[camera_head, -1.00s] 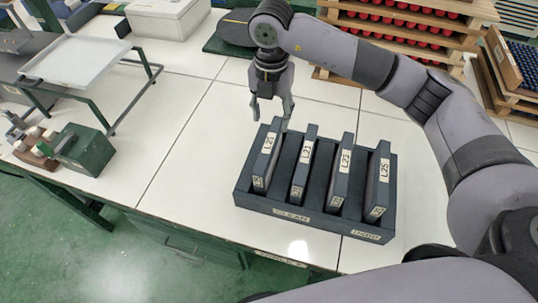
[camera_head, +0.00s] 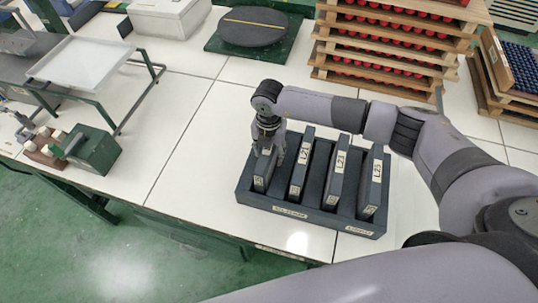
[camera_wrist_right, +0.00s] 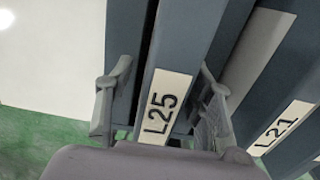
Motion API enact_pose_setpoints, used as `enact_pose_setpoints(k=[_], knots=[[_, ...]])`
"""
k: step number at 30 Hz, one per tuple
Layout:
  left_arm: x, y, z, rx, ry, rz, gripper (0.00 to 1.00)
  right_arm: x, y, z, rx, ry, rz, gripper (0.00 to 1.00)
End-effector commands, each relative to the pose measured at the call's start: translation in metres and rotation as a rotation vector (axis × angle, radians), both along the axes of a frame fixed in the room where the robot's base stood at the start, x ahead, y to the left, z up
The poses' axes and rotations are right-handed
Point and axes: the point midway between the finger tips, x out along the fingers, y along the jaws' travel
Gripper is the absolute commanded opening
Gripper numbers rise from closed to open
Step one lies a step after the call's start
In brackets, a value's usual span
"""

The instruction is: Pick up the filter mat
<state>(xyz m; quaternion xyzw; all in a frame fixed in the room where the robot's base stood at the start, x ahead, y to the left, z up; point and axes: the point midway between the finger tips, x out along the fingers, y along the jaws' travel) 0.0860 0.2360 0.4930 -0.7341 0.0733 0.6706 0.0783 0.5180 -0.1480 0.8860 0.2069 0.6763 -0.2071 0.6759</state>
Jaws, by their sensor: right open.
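Several dark upright slabs, likely the filter mats, stand in slots of a dark rack (camera_head: 312,215) on the white bench. The leftmost slab (camera_head: 261,181) is partly hidden by my right gripper (camera_head: 268,150) in the head view. In the right wrist view this slab bears the label L25 (camera_wrist_right: 163,106). My right gripper (camera_wrist_right: 163,98) is open, with one finger on each side of the slab's top. I cannot tell whether either finger touches it. The neighbouring slab L21 (camera_head: 299,173) stands just to the right. My left gripper is not in view.
Slabs L23 (camera_head: 338,178) and L25 (camera_head: 374,184) fill the rack's right side. Stacked wooden trays of red items (camera_head: 390,45) stand behind. A green fixture (camera_head: 93,150) and white tray stand (camera_head: 80,62) are at left. Bench left of the rack is clear.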

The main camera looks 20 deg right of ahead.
Motion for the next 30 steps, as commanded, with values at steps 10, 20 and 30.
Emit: enact_pose_setpoints(k=[10, 20, 30], knots=[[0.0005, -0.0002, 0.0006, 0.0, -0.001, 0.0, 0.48, -0.0001, -0.0002, -0.0047, -0.001, -0.001, 0.0, 0.44], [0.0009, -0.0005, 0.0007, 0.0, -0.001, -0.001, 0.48, 0.0, -0.0001, -0.0042, 0.0, 0.0, 0.0, 0.22], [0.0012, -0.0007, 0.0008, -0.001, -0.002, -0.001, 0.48, 0.0003, -0.0001, -0.0038, 0.0, -0.001, 0.0, 0.05]])
